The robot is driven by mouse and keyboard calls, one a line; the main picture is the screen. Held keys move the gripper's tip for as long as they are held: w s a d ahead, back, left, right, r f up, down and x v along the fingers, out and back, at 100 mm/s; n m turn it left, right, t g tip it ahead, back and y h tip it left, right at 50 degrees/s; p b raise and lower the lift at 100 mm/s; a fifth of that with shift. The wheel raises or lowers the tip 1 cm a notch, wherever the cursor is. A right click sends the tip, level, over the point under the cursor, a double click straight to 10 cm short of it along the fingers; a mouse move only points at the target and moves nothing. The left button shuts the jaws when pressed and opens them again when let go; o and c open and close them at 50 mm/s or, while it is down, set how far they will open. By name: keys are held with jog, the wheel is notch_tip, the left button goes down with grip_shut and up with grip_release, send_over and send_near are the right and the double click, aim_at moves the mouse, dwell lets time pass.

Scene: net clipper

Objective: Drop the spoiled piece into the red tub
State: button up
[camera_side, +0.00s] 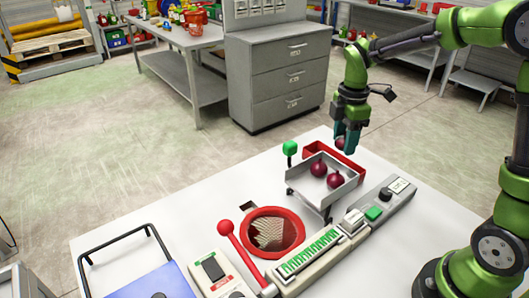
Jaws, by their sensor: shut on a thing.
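My gripper (346,146) has teal fingers and points down at the right of the middle, above the far side of the worktable. It is shut on a dark red, onion-like piece (340,143), partly hidden by a finger. A red tub (313,149) stands just below and behind the grey tray; much of it is hidden by the tray and my gripper. The held piece appears over or close to the tub; I cannot tell its exact height. I cannot make out any spoilage on it at this size.
A grey raised tray (312,189) holds two dark red onions (319,168). A red-rimmed round opening with netting (272,209), a red-knobbed lever (225,227), a green-topped post (289,148) and a control strip (373,213) crowd the white table (189,205).

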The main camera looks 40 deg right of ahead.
jog(key=w+d, duration=0.7)
jog(key=d, duration=0.2)
notch_tip(320, 180, down, 7)
jog(key=shift+r, duration=0.15)
jog(key=shift+w+a, duration=0.1)
jog(key=o, duration=1.1)
notch_tip(320, 180, up, 17)
jog(key=shift+f, duration=0.1)
